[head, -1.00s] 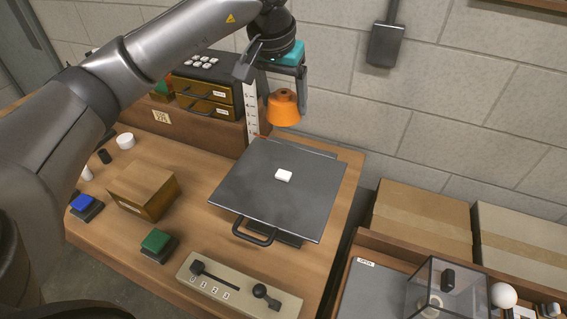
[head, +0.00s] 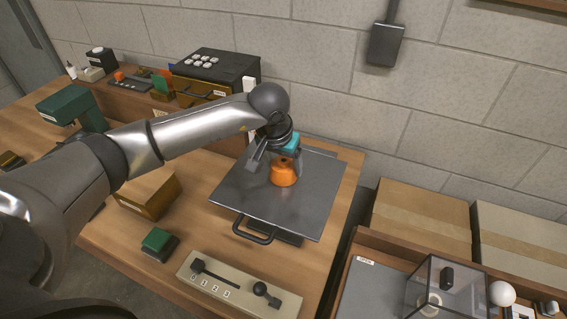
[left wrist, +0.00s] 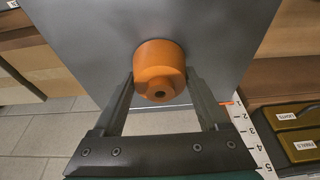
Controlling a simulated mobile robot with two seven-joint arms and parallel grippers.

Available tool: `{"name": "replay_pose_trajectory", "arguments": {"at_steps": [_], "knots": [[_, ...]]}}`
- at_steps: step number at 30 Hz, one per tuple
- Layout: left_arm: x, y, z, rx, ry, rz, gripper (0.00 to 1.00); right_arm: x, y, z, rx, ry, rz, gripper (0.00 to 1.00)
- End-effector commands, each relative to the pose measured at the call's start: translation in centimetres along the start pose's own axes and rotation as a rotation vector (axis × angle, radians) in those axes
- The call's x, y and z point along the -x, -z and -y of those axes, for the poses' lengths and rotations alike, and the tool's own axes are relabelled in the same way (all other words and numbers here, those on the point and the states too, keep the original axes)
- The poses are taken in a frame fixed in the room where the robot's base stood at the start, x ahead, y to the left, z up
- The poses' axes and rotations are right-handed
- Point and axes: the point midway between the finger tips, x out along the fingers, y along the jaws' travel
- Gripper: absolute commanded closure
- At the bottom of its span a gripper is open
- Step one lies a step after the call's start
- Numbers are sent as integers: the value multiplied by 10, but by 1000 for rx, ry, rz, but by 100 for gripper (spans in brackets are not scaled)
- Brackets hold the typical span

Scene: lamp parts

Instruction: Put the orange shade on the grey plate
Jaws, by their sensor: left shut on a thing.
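The orange shade (head: 284,174) is between the fingers of my left gripper (head: 277,166), which is shut on it. It stands roughly upright over the middle of the grey plate (head: 315,207). In the left wrist view the shade (left wrist: 158,62) shows its narrow end with a dark hole towards me, with a finger on each side and the plate (left wrist: 80,40) behind it. I cannot tell whether its lower rim touches the plate. The small white block on the plate is not visible now; the shade covers its place. My right gripper is not in view.
The plate has a dark handle (head: 254,236) at its front. A slider panel (head: 238,285) and a green button (head: 156,239) are in front. A wooden box (head: 150,192) stands left, under my arm. A clear case (head: 445,285) is at lower right.

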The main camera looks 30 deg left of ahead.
Motion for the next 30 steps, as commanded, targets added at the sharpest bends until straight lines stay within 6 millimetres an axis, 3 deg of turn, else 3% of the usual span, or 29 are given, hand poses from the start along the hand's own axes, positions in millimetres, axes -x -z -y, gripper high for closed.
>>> {"name": "replay_pose_trajectory", "arguments": {"at_steps": [11,12,17,26,30], "knots": [[-5,-1,0,0,0,-3,80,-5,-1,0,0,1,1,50],[-4,-1,0,0,0,-2,19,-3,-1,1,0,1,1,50],[-3,-1,0,0,0,-2,1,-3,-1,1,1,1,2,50],[-2,0,0,0,0,-1,0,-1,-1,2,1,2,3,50],[9,2,0,-1,-2,-6,0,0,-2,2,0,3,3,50]]}}
